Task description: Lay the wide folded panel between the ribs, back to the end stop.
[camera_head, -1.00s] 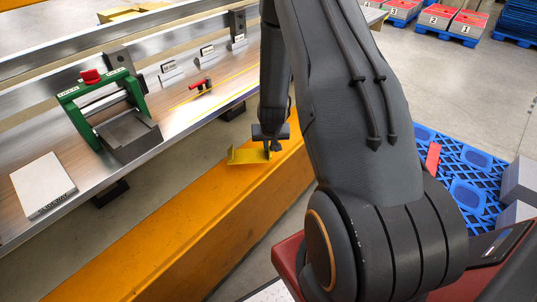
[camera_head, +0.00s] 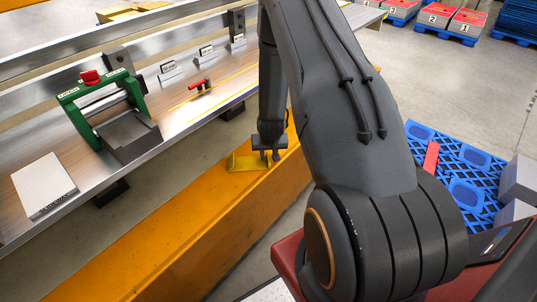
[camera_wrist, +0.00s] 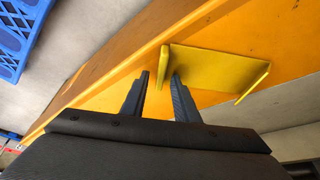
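The folded panel (camera_head: 247,163) is a yellow sheet with upturned edges. It is on or just above the long orange beam (camera_head: 190,228) in the head view. In the wrist view the panel (camera_wrist: 212,70) shows a flange at each end. My gripper (camera_head: 267,153) is just above its right end. In the wrist view my gripper (camera_wrist: 160,74) has its two fingers apart, with the left flange between or just beyond their tips and a gap visible. Whether the panel touches the beam is unclear. I cannot make out the ribs or the end stop.
The bench (camera_head: 205,122) behind the beam carries a green frame press (camera_head: 97,92), a red-handled clamp (camera_head: 201,86), label stands and a white plate (camera_head: 44,186). A floor gap separates beam and bench. A blue pallet (camera_head: 467,193) stands to the right.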

